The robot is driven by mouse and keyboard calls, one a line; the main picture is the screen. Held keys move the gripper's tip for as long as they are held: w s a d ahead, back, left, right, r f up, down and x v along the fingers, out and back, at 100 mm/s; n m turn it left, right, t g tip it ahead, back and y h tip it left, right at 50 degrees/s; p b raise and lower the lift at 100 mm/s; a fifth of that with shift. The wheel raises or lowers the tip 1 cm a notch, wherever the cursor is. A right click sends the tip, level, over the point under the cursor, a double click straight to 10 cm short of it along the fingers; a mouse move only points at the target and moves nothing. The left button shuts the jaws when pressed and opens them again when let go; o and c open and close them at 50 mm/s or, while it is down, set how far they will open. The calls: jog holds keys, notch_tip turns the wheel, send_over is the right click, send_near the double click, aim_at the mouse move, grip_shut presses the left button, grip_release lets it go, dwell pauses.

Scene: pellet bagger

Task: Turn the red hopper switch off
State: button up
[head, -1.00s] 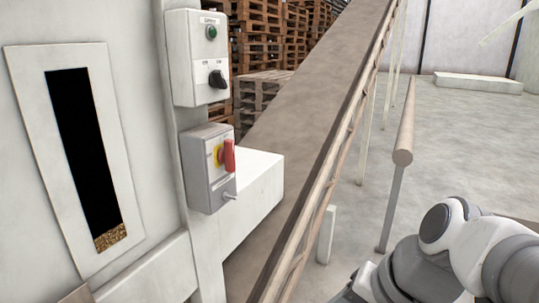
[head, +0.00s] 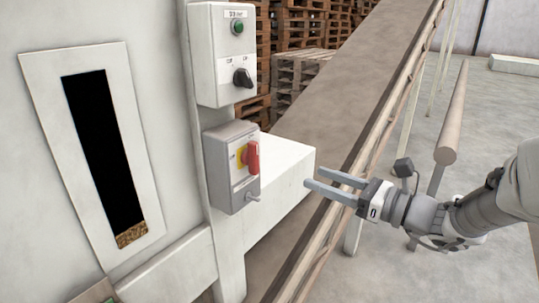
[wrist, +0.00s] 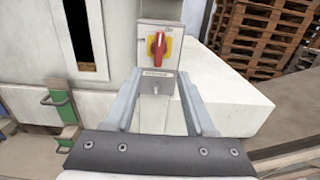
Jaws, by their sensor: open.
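The red hopper switch (head: 252,158) is a red handle on a yellow plate, on the front of a grey box (head: 224,180) fixed to the white machine. The handle stands upright. It also shows in the wrist view (wrist: 158,50), ahead of the fingers and near the middle. My gripper (head: 330,187) is open and empty, to the right of the switch box and apart from it, with its fingers pointing left toward it. In the wrist view the fingers (wrist: 158,103) spread below the switch, with a small metal stub (wrist: 156,88) of the box between them.
A white control box (head: 222,75) with a green button and a black knob is above the switch box. A white block (head: 285,165) juts out behind it. A sloping conveyor (head: 360,110) runs behind my gripper. A post with a round rail (head: 447,150) stands right.

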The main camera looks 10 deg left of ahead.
aim_at(257, 157)
jog(key=p+x, duration=0.2)
jog(key=x, duration=1.4)
jog(key=shift+a, duration=0.15)
grip_shut()
